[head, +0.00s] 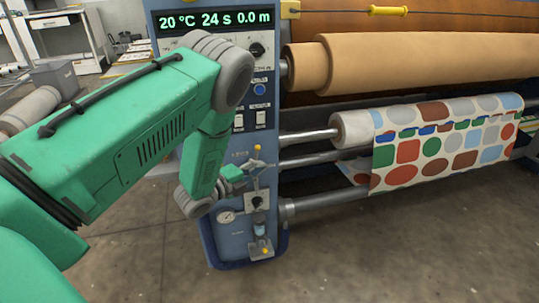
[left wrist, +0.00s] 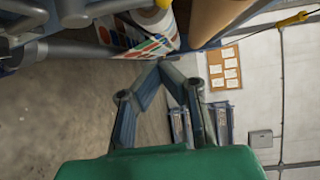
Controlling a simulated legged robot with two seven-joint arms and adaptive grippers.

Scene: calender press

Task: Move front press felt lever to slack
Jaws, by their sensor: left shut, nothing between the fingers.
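On the blue control column (head: 209,20) of the press, a thin upright lever with a yellow knob (head: 258,148) stands above a dark dial. A second yellow knob (head: 264,251) sits lower, near the foot of the column. The labels are too small to read, so I cannot tell which is the front press felt lever. My left gripper (head: 243,180) is just left of the upper lever, close to its shaft; contact cannot be told. In the left wrist view its fingertips (left wrist: 163,66) meet with nothing between them. My right gripper is not in view.
A pressure gauge (head: 227,217) and a display (head: 214,19) are on the column. Right of it are metal rollers, a tan roll (head: 400,62) and patterned fabric (head: 440,150). A notice board (left wrist: 223,68) hangs on the far wall. The floor in front is clear.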

